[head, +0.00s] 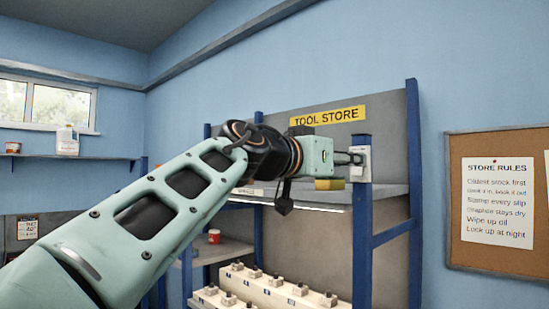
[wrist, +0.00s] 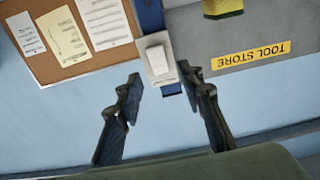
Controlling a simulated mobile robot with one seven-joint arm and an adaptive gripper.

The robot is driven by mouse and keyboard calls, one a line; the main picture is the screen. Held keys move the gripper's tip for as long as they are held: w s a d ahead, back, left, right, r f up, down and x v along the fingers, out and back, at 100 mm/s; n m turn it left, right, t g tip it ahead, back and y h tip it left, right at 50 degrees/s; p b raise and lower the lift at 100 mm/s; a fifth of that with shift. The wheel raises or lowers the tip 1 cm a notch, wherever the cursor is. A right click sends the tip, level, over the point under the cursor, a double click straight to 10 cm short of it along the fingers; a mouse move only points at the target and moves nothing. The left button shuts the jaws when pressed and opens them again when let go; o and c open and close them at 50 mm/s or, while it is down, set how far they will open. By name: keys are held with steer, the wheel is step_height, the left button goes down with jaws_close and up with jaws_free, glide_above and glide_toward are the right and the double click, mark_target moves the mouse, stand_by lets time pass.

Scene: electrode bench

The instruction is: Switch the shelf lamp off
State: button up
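A white switch box (head: 361,170) is fixed to the blue front post of the tool store shelf. It also shows in the wrist view (wrist: 156,54), with a paler raised plate on its face; the plate's on or off position is too small to tell. A bright white strip (head: 310,207) runs under the shelf's front edge and looks lit. My gripper (head: 356,157) is at the post, level with the upper part of the box. In the wrist view my gripper (wrist: 159,76) is open and empty, its fingertips on either side below the box. Contact cannot be told.
A yellow block (head: 329,184) sits on the shelf beside the post, close to my gripper. The tool store sign (head: 328,116) is behind. Several pale blocks with dark-topped parts (head: 272,285) stand below. A cork notice board (head: 465,230) hangs at right.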

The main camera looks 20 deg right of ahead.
steer(key=x, duration=0.3)
steer(key=shift+d, duration=0.1)
jaws_close()
